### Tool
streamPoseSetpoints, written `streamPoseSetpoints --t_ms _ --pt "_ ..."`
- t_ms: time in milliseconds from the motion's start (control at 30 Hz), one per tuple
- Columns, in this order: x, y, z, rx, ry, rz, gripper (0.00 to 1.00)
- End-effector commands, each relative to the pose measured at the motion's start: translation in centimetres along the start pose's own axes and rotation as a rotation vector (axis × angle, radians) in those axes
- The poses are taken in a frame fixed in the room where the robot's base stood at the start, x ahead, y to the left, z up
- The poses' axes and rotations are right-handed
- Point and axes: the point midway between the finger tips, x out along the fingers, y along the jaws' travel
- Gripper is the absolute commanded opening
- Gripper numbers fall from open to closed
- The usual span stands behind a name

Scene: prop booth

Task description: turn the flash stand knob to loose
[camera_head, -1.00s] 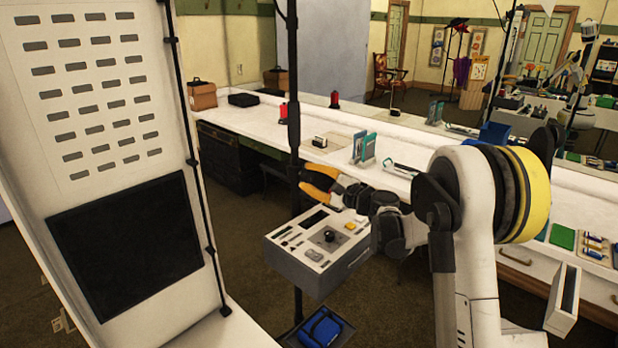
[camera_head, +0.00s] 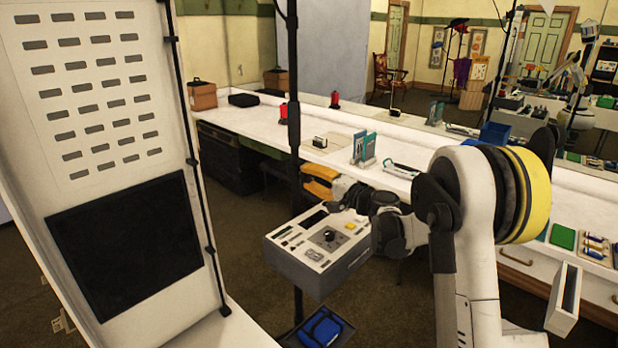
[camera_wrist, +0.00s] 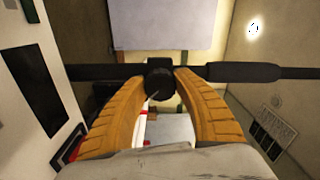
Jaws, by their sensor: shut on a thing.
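The flash stand is a black upright pole (camera_head: 293,100) in the head view; in the wrist view the pole (camera_wrist: 240,72) runs across the picture. Its black round knob (camera_wrist: 158,77) sits on the pole between my two orange fingers. A thin pale mark shows on the knob's lower part. My gripper (camera_head: 308,182) reaches the pole from the right. In the wrist view my gripper (camera_wrist: 160,82) is shut on the knob, one fingertip on each side. The knob is hidden by the fingers in the head view.
A grey control box (camera_head: 318,255) with buttons and a dial lies just below my gripper. A tall white panel (camera_head: 95,110) stands at the left. A long white counter (camera_head: 410,165) with small items runs behind. A blue item (camera_head: 322,328) lies low by the pole.

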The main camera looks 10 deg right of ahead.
Motion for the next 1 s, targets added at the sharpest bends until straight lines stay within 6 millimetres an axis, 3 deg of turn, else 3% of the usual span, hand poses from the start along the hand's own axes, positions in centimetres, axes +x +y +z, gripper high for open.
streamPoseSetpoints --t_ms 433,467,500,533,833,1000 --pt "0.0 -0.1 0.0 -0.008 0.0 -0.001 0.05" --pt "0.0 -0.1 0.0 -0.008 0.0 -0.001 0.44" --pt "0.0 -0.1 0.0 -0.008 0.0 -0.001 0.56" --pt "0.0 -0.1 0.0 -0.007 0.0 -0.001 0.59" --pt "-0.1 0.0 0.0 -0.008 0.0 0.0 0.59" --pt "-2.0 0.0 -0.1 -0.008 0.003 0.0 0.59"
